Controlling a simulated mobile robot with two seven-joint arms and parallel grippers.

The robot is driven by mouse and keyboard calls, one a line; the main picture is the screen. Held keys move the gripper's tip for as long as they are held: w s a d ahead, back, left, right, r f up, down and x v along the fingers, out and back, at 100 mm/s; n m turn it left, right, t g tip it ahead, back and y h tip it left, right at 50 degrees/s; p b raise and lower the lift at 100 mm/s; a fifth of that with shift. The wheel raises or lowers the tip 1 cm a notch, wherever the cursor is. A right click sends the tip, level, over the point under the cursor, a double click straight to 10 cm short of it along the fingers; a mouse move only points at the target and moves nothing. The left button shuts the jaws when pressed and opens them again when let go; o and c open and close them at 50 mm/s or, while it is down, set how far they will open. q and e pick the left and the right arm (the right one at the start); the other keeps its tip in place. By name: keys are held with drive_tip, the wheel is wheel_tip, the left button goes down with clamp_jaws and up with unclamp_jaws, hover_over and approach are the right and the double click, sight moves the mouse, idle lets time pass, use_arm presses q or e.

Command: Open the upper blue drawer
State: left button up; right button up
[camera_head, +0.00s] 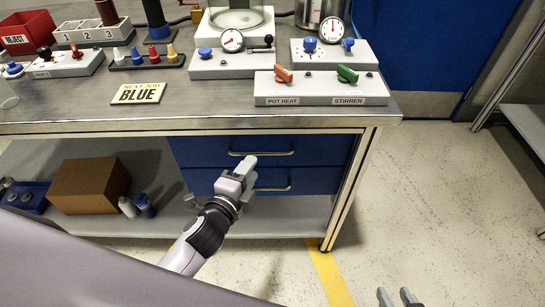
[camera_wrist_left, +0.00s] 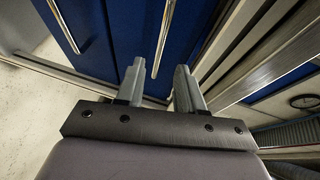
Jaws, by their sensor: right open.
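The upper blue drawer (camera_head: 312,148) is under the workbench and looks shut. Its metal bar handle (camera_head: 275,153) runs along the front. My left gripper (camera_head: 246,168) is in front of the drawers, near the left end of that handle. In the left wrist view the fingers (camera_wrist_left: 160,85) are apart, and the upper handle (camera_wrist_left: 164,35) appears between their tips; I cannot tell whether they reach around it. The lower drawer's handle (camera_wrist_left: 66,25) shows further left there. My right gripper (camera_head: 398,297) is open and empty at the bottom edge of the head view.
The workbench top (camera_head: 210,112) overhangs the drawers and carries switch boxes, gauges and a BLUE sign (camera_head: 138,94). The lower shelf holds a cardboard box (camera_head: 90,185) and small bottles. A bench leg (camera_head: 352,190) stands right of the drawers. The floor to the right is clear.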

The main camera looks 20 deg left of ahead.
sight(260, 154)
use_arm(q)
drive_tip(key=shift+b+x, duration=0.4)
drive_tip(key=shift+x, duration=2.85)
drive_tip(key=shift+a, duration=0.1)
clamp_jaws()
